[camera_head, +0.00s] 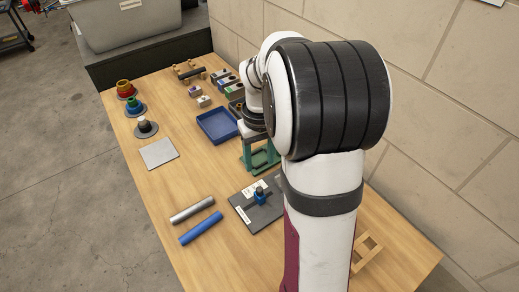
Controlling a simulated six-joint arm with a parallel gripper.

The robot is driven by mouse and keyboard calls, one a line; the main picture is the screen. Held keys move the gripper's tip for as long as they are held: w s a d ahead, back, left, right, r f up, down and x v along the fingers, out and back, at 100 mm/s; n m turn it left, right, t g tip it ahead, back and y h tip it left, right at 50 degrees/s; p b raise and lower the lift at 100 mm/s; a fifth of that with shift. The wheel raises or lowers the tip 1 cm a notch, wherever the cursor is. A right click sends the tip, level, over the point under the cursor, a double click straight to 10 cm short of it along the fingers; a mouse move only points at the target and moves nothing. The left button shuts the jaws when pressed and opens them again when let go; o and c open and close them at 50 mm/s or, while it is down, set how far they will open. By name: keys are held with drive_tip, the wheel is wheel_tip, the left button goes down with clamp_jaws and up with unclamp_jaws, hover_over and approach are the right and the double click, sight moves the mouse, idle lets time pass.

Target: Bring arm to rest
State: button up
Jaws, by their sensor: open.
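My arm fills the centre and right of the head view, with its large black-banded joint (335,97) raised high. The arm folds over and its wrist (252,112) points down above the middle of the table. Below the wrist, my gripper (261,162) shows as green, spread jaws and looks open. I see nothing held between them. It is near a blue tray (217,126) on its left and a dark plate with a blue block (258,216) nearer the camera. My upper arm hides part of the table behind it.
The wooden table (165,210) carries a silver tube (192,210), a blue tube (201,228), a grey square plate (158,153), several coloured stacked pieces on the left and small blocks at the back. A wooden frame (367,252) lies right. A block wall (455,120) stands close on the right.

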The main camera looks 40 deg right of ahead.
wheel_tip(320, 180, up, 3)
drive_tip(key=shift+r, duration=0.2)
